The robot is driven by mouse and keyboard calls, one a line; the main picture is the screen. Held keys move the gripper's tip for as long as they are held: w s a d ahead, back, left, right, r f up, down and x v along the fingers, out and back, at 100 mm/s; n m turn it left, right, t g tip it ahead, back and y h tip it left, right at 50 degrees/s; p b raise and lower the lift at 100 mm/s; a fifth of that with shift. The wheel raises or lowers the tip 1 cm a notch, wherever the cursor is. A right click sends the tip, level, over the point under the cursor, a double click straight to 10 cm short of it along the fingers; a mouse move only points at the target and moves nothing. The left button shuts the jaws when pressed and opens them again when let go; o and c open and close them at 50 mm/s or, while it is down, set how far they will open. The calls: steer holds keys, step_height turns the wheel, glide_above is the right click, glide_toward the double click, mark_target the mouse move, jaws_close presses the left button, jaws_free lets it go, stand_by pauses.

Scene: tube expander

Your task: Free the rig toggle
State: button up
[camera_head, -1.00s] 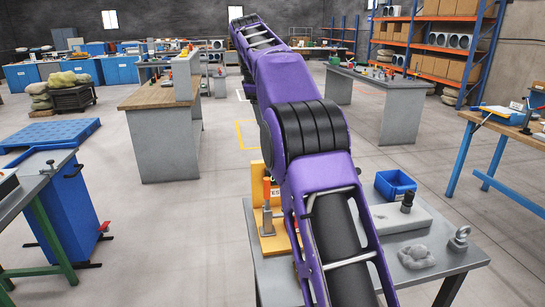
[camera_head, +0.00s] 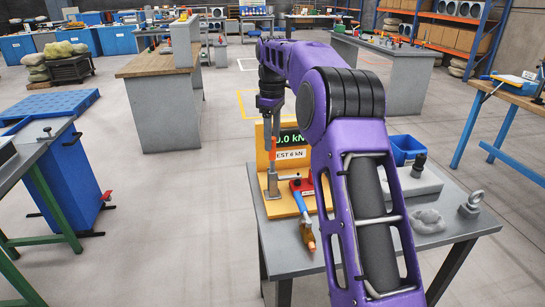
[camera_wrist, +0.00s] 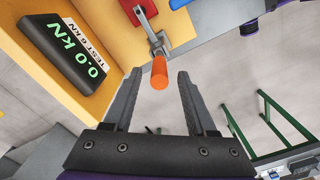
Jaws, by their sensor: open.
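The rig is a yellow stand (camera_head: 264,218) with a dark display (camera_head: 291,139) reading 0.0 kN above a "TEST 6 kN" label. Its toggle has an orange handle (camera_head: 273,149) standing upright on a grey metal linkage (camera_head: 273,188). In the wrist view, the orange handle (camera_wrist: 160,73) appears between my gripper's (camera_wrist: 159,75) two fingertips, with clear gaps on both sides. My gripper is open, pointing down at the handle from above. The display (camera_wrist: 75,48) lies left of the fingers. In the head view my fingertips are hard to make out.
A red-headed tool (camera_head: 301,187) with a copper-coloured tip lies right of the toggle at the stand. The grey table (camera_head: 285,262) also holds a blue bin (camera_head: 408,149), a grey block with a dark knob, a grey lump and an eyebolt (camera_head: 470,204). Open floor lies to the left.

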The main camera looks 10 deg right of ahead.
mark_target(272, 156)
steer(key=shift+f+b, duration=0.35)
steer(key=shift+f, duration=1.95)
steer(key=shift+c, duration=0.2)
jaws_close()
